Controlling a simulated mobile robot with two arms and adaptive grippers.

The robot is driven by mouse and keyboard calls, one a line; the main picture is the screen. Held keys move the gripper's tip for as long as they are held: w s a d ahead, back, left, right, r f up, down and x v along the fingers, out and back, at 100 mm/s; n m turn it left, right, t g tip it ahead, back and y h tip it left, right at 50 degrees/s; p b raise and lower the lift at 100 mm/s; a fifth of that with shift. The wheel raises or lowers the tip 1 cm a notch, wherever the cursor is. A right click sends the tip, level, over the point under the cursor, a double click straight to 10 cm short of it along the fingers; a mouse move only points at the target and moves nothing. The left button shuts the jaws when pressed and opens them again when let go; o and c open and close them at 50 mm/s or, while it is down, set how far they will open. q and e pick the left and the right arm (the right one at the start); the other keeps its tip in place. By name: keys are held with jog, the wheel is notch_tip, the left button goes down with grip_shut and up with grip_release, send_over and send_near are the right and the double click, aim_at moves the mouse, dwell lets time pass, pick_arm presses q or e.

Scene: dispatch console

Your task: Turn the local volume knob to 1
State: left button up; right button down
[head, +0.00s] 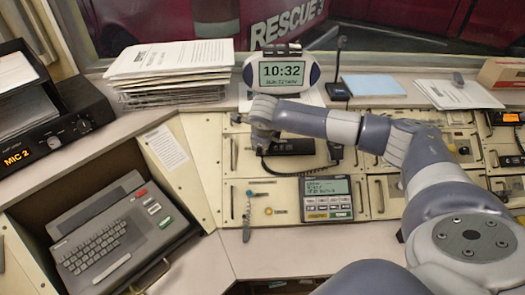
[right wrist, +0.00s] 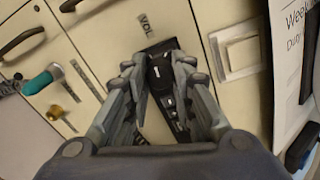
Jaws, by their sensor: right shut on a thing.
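The volume knob (right wrist: 159,72) is dark with a short white mark and stands on a black panel (right wrist: 166,112) in the right wrist view. My right gripper (right wrist: 158,80) is shut on the knob, one finger on each side. In the head view my right gripper (head: 262,122) reaches in from the right over the upper left part of the cream console and hides the knob. Any numbers around the knob cannot be read. My left gripper is not in view.
A radio with a corded handset (head: 335,150) lies right of my gripper. Below are a teal-handled item (head: 246,222) and a grey display unit (head: 328,197). A clock (head: 282,73) and a paper stack (head: 165,72) stand behind. The front desk strip (head: 300,262) is clear.

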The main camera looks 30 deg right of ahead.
jog(key=m+b, duration=0.2)
jog(key=shift+f+b, duration=0.2)
jog(key=shift+b, duration=0.2)
jog(key=shift+r+m+b, duration=0.2)
jog(key=shift+m+b, duration=0.6)
jog(key=shift+b, duration=0.1)
jog(key=c, duration=1.3)
grip_release()
jog(key=shift+c, duration=0.2)
jog(key=v, duration=1.2)
